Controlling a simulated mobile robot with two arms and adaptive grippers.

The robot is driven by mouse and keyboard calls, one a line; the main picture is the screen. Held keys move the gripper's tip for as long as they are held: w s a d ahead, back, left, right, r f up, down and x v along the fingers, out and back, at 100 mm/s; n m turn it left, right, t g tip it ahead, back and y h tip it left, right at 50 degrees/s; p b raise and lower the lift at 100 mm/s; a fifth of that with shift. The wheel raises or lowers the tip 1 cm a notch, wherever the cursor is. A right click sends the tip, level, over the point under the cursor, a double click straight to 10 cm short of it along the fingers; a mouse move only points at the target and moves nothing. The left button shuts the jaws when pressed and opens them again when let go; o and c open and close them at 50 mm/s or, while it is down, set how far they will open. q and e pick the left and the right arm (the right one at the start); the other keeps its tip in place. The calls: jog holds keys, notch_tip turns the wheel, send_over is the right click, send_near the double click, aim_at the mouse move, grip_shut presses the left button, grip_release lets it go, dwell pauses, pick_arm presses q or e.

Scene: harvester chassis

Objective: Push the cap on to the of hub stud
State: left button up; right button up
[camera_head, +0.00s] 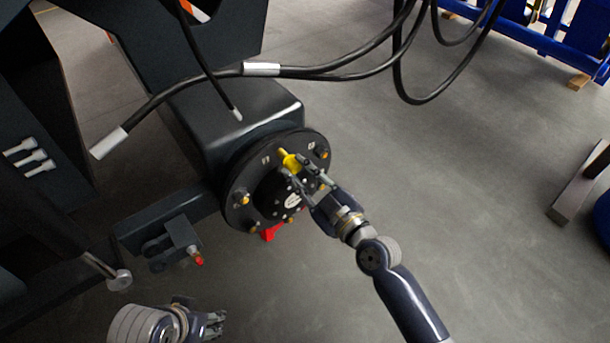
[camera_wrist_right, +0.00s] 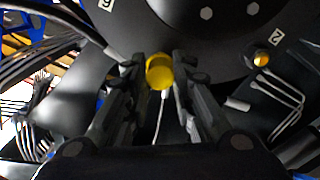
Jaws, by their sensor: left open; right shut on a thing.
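The yellow cap (camera_head: 290,162) is between the fingertips of my right gripper (camera_head: 296,167), at the upper part of the round black hub (camera_head: 238,182). In the right wrist view the cap (camera_wrist_right: 159,73) shows its round end, and both fingers of the right gripper (camera_wrist_right: 160,84) are shut on it. The stud behind the cap is hidden, so I cannot tell how far on it sits. Other brass-coloured studs show on the hub, one at the upper right (camera_head: 324,154) and one at the left (camera_head: 243,199). My left gripper (camera_head: 218,323) is open and empty, low in the head view, away from the hub.
A dark axle housing (camera_head: 235,110) stands behind the hub. Black hoses (camera_head: 345,72) with pale ends hang above it. A red part (camera_head: 270,233) is below the hub. A bracket (camera_head: 180,240) is at lower left. The grey floor (camera_head: 480,190) at right is mostly clear.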

aim_at(297, 170)
jog(key=shift+w+a, duration=0.15)
dwell(0.5)
jog(key=shift+x, duration=1.5)
jog(key=o, duration=0.9)
